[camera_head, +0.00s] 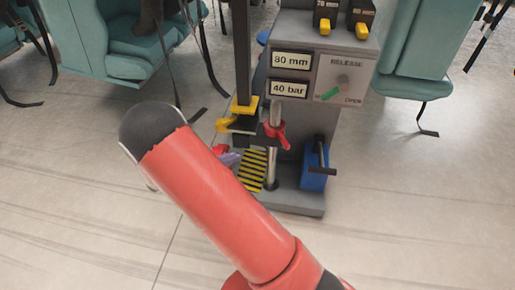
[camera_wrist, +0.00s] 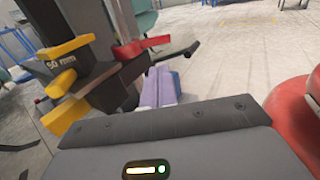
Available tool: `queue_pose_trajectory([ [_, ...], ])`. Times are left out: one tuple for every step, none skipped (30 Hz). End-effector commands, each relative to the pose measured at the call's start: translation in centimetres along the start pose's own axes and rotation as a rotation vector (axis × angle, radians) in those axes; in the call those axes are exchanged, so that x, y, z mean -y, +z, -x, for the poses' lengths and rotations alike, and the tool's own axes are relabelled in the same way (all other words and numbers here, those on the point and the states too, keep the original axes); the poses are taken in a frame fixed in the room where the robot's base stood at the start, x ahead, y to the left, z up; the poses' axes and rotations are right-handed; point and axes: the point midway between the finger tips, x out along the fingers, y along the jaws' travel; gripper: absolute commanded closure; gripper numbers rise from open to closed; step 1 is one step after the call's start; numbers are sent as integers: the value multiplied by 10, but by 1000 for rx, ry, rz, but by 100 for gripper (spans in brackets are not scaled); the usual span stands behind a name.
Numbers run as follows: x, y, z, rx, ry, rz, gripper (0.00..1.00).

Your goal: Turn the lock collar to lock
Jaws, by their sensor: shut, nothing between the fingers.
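A red winged collar (camera_head: 276,131) sits around a silver upright post on the grey machine in the head view. It is the likely lock collar, but no label on it is readable. My gripper (camera_head: 229,158) is low and left of it, mostly hidden behind my red arm. Its lilac fingers (camera_wrist: 160,88) are shut and empty in the wrist view. A red lever (camera_wrist: 140,47) lies just beyond the fingertips there; I cannot tell whether it is part of the collar. Contact with it is unclear.
Yellow clamp parts (camera_wrist: 67,47), one marked 50 mm, stand left of my fingers. A blue box (camera_head: 314,166) with a black handle stands right of the post. Teal seats (camera_head: 128,40) flank the machine; the front floor is clear.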

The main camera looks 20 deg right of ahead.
Motion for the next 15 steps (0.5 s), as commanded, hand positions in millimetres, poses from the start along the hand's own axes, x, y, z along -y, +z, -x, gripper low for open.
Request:
queue_pose_trajectory([
  [0,0,-6,1,-4,0,100],
  [0,0,-11,0,-6,0,100],
  [0,0,-17,0,-6,-1,100],
  [1,-1,-23,-1,-6,0,100],
  [1,-1,-28,-2,-8,-1,100],
  [1,-1,-37,-2,-9,-1,100],
  [1,-1,-44,-2,-8,0,100],
  [1,-1,-50,-3,-8,1,100],
  [1,-2,-59,-3,-9,1,100],
  [1,-2,-66,-3,-9,1,100],
  [2,-2,-72,-4,-9,1,100],
  [1,-1,-81,-3,-9,0,100],
  [1,-2,-87,-4,-9,0,100],
  [2,-2,-93,-4,-8,0,100],
  [2,-2,-100,-5,-8,0,100],
])
